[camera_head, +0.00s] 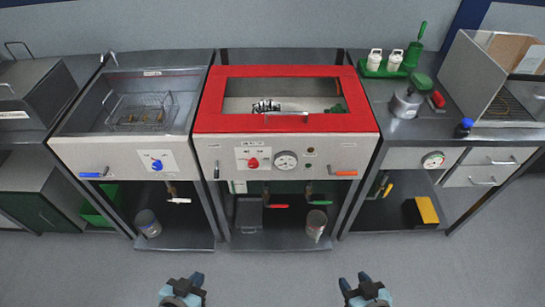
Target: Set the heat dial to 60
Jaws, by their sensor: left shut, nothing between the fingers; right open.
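A red knob (253,162) sits on a white label plate on the front panel of the red-framed machine in the middle. A round white gauge (286,160) is just right of it. A blue knob (157,164) is on the left basin's panel, and a round dial with red and green marks (433,160) is on the right bench front. The lettering and settings are too small to read. My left gripper (182,287) is shut and empty at the bottom, in front of the machines. My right gripper (365,289) is open and empty, farther right. Both are clear of the panels.
The red-framed lid (290,122) has a window and a front handle. An orange lever (343,173) and a black lever (216,170) flank the middle panel. Red and green valve handles hang below it. The right bench holds a green tray (383,70) with white bottles. The floor in front is clear.

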